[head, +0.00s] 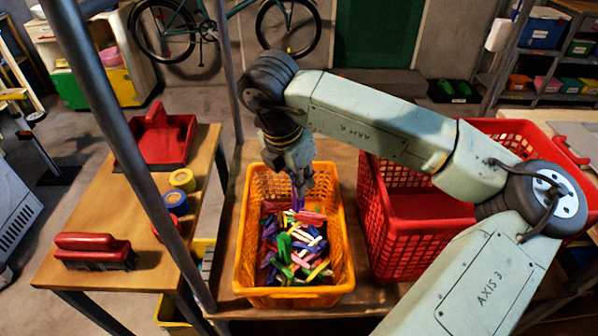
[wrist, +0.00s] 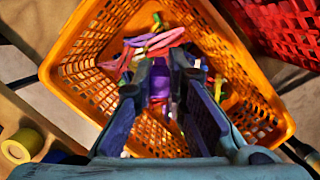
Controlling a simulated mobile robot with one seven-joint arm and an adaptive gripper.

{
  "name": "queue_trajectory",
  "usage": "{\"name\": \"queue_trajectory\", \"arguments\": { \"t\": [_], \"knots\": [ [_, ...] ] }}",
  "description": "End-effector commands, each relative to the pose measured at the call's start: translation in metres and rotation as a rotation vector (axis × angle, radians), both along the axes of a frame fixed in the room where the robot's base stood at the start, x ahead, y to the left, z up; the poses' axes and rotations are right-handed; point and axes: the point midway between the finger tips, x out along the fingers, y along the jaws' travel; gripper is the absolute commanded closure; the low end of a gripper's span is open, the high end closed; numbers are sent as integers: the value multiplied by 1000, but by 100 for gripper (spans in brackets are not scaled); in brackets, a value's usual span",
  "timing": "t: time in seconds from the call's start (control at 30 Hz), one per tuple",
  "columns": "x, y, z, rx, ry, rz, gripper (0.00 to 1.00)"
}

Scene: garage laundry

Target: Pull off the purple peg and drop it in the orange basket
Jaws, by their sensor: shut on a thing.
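The orange basket (head: 243,262) stands on the wooden table and holds many clothes pegs of several colours. It also fills the middle of the wrist view (wrist: 88,72). My gripper (head: 300,186) points down over the basket's far half, within its outline. It is shut on the purple peg (head: 298,201), which hangs below the fingertips above the other pegs. In the wrist view, the purple peg (wrist: 159,84) shows between the two fingers of my gripper (wrist: 166,68). The fingers hide part of the peg and the pegs beneath.
A red basket (head: 402,250) stands close to the right of the orange one. My arm passes over it. A bench (head: 130,230) at the left bears a red dustpan (head: 158,138), a red brush (head: 95,250) and tape rolls (head: 182,180). Grey upright poles (head: 229,70) stand near the orange basket.

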Motion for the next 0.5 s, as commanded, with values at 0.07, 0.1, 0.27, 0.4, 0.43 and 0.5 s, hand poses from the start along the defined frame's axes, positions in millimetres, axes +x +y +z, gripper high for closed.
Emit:
{"name": "queue_trajectory", "arguments": {
  "t": [0.07,0.1,0.27,0.4,0.43,0.5],
  "knots": [
    [0,0,-11,1,1,0,100],
    [0,0,-15,1,1,0,100],
    [0,0,-29,1,1,-1,100],
    [0,0,-38,1,1,0,100],
    [0,0,-39,1,1,0,100],
    [0,0,-41,0,0,-1,100]
  ]
}}
